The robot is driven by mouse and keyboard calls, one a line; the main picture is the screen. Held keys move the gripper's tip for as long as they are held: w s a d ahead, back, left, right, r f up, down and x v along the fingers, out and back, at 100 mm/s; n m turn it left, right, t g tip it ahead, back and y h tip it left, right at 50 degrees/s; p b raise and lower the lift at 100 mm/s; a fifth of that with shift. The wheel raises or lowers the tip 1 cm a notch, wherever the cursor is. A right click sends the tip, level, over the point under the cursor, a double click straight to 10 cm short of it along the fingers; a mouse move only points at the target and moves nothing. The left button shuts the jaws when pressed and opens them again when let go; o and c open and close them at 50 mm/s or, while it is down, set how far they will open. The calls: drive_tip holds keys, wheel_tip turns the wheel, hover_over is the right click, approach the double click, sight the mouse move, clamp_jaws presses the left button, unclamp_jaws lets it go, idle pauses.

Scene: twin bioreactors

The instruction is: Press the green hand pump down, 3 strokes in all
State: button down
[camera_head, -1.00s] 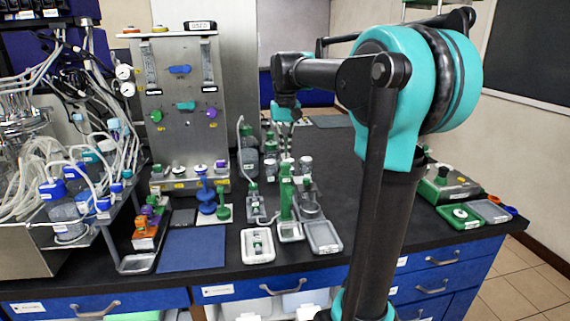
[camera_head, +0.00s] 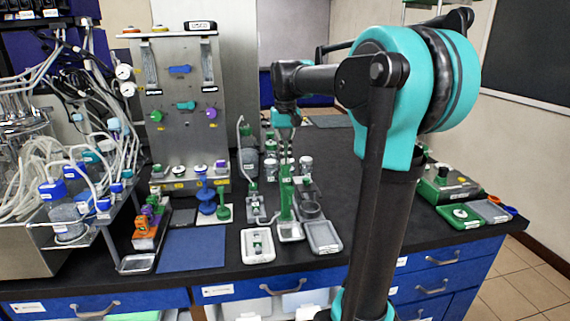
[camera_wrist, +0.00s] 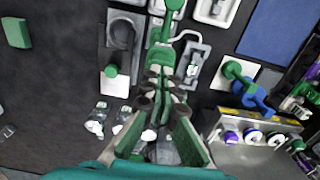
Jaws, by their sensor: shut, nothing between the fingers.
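The green hand pump (camera_head: 287,203) stands upright on the dark bench in the head view, with a small white tray (camera_head: 290,233) at its foot. In the wrist view its green body (camera_wrist: 160,55) shows just beyond my fingertips. My gripper (camera_head: 286,158) points down above the pump, shut and empty. It also shows in the wrist view (camera_wrist: 163,83), with its fingertips over or close to the pump's green top. I cannot tell whether they touch it.
A grey tray (camera_head: 324,238) lies right of the pump and a white tray (camera_head: 258,246) left of it. A blue stand (camera_head: 206,196) and a green post (camera_head: 223,203) are further left, before a steel panel (camera_head: 183,110). Small jars stand behind the pump.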

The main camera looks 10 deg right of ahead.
drive_tip(key=shift+f, duration=1)
drive_tip(key=shift+r, duration=1.95)
drive_tip(key=shift+r, duration=3)
